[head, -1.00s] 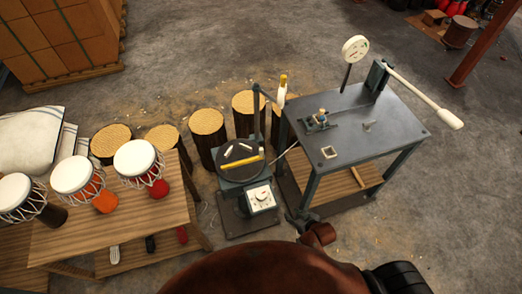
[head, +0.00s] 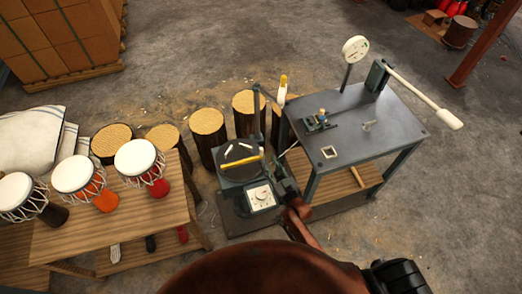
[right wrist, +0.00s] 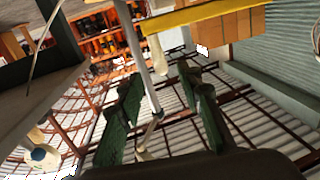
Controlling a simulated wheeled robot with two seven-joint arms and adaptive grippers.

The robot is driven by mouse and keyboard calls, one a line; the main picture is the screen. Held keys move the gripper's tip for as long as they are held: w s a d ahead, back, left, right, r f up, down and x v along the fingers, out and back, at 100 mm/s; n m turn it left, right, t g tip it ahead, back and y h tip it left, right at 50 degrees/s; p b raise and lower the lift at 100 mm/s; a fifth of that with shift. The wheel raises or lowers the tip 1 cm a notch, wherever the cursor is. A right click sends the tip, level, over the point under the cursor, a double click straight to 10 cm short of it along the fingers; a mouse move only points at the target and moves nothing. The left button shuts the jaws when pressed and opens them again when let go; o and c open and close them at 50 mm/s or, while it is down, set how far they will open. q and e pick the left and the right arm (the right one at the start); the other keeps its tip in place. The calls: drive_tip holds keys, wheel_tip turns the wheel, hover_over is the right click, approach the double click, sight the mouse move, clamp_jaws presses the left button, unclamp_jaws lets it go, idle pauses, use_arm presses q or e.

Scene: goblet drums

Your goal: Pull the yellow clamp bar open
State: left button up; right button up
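The yellow clamp bar (head: 241,161) lies across the front part of a round dark plate (head: 234,151) on a small machine stand. It shows as a yellow strip (right wrist: 207,14) along the top of the right wrist view. My right gripper (head: 285,179) is just right of the stand, beside the bar's right end and apart from it. In the right wrist view its two green-padded fingers (right wrist: 165,105) are spread, with nothing clearly held between them. My left gripper is not in view.
A white dial box (head: 260,197) sits on the stand's front. The grey metal table (head: 372,113) with a long white-handled lever (head: 420,88) is close on the right. Drums (head: 136,160) stand on a wooden bench (head: 128,217) at the left. Log stools (head: 208,128) stand behind.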

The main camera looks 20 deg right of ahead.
sight(262, 152)
drive_tip(key=w, duration=0.2)
drive_tip(key=w+a, duration=0.1)
drive_tip(key=w, duration=0.2)
drive_tip(key=w+b, duration=0.1)
drive_tip(key=w, duration=0.1)
drive_tip(key=shift+w+a+r, duration=0.1)
drive_tip(key=shift+w+a, duration=0.15)
drive_tip(key=shift+w, duration=0.05)
clamp_jaws()
idle(0.4)
